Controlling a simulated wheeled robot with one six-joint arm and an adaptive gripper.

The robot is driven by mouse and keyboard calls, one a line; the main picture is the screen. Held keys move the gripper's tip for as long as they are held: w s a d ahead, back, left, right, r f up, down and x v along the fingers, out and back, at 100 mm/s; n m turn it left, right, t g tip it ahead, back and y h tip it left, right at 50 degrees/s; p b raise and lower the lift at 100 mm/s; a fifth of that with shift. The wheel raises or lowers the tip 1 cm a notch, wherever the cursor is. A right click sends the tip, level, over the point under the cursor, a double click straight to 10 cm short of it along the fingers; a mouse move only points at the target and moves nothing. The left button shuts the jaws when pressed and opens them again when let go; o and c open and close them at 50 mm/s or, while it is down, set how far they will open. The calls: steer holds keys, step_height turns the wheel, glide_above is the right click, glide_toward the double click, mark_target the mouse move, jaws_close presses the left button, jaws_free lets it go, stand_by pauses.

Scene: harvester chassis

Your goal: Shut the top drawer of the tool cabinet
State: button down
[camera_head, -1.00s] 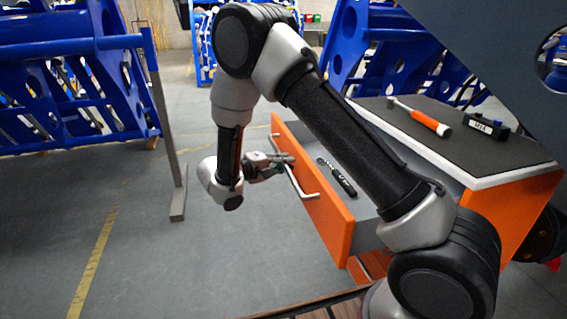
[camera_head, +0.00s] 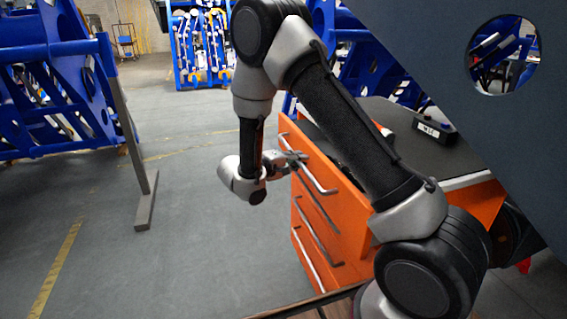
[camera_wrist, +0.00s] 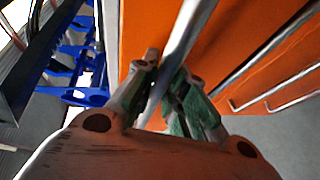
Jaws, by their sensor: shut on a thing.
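The orange tool cabinet (camera_head: 357,253) stands right of centre in the head view. My gripper (camera_head: 293,160) is at the far end of the top drawer's silver handle (camera_head: 322,183). In the wrist view my gripper (camera_wrist: 164,82) is shut on that handle (camera_wrist: 190,30), which runs between the green-padded fingers in front of the orange drawer front.
A black box with a white label (camera_head: 433,131) lies on the cabinet's dark top (camera_head: 461,160). Lower drawer handles (camera_head: 318,208) stick out below. A blue frame with a grey post (camera_head: 141,190) stands to the left. The floor (camera_head: 200,265) between is clear.

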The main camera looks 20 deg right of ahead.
mark_target(317, 157)
steer(key=d, duration=0.7)
steer(key=shift+s, duration=0.1)
steer(key=c, duration=1.7)
jaws_free()
steer(key=shift+d, duration=0.1)
steer(key=v, duration=1.2)
